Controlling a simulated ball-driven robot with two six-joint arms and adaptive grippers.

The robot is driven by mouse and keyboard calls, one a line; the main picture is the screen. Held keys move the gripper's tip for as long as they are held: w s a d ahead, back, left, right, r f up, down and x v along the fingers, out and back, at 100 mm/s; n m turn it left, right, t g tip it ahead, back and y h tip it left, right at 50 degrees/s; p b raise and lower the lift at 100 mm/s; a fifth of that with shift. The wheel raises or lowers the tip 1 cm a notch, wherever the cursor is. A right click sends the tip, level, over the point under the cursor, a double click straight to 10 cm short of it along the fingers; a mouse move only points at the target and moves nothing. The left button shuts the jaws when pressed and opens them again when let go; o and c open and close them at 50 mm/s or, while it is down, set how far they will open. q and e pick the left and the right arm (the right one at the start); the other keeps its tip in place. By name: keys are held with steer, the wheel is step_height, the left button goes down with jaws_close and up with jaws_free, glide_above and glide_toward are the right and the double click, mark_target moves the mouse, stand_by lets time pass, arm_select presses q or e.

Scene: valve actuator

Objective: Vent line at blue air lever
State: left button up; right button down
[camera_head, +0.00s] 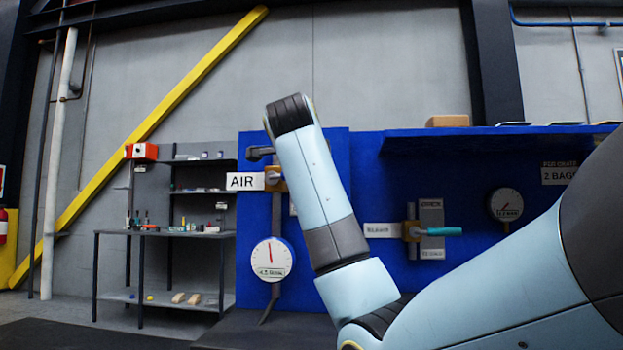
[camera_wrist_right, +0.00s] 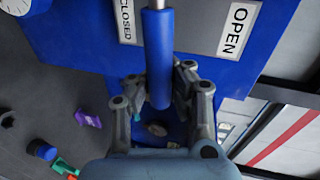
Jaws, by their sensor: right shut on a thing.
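The blue air lever (camera_wrist_right: 158,50) runs down the middle of the right wrist view, with a bare metal stem at its top. It lies between the CLOSED label (camera_wrist_right: 127,18) and the OPEN label (camera_wrist_right: 238,30), nearer to CLOSED. My right gripper (camera_wrist_right: 160,82) is shut on the lower part of the blue handle, one finger on each side. In the head view, the AIR sign (camera_head: 245,181) stands beside a brass valve body (camera_head: 274,179); my right arm hides the lever. A white gauge (camera_head: 271,259) hangs below. My left gripper is out of view.
A second valve with a teal lever (camera_head: 444,231) and another gauge (camera_head: 505,205) are on the blue panel to the right. A shelf (camera_head: 500,139) juts out above them. A workbench (camera_head: 165,234) with small items stands at the left.

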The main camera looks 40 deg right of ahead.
steer(key=shift+a+f, duration=0.1)
steer(key=shift+f, duration=0.5)
steer(key=shift+f+m, duration=0.15)
steer(key=shift+m, duration=0.25)
steer(key=shift+b, duration=0.3)
steer(key=c, duration=1.9)
jaws_free()
steer(key=o, duration=0.7)
steer(key=shift+s+a+r, duration=0.2)
steer(key=shift+a+r, duration=0.05)
steer(key=shift+r, duration=0.05)
steer(key=shift+c, duration=0.2)
steer(key=shift+o, duration=0.4)
steer(key=shift+d+r, duration=0.1)
steer(key=shift+s+a+r, duration=0.1)
steer(key=shift+s+a, duration=0.15)
steer(key=shift+a, duration=0.1)
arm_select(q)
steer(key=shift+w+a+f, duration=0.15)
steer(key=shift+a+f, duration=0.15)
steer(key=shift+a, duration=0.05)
arm_select(e)
steer(key=v, duration=1.1)
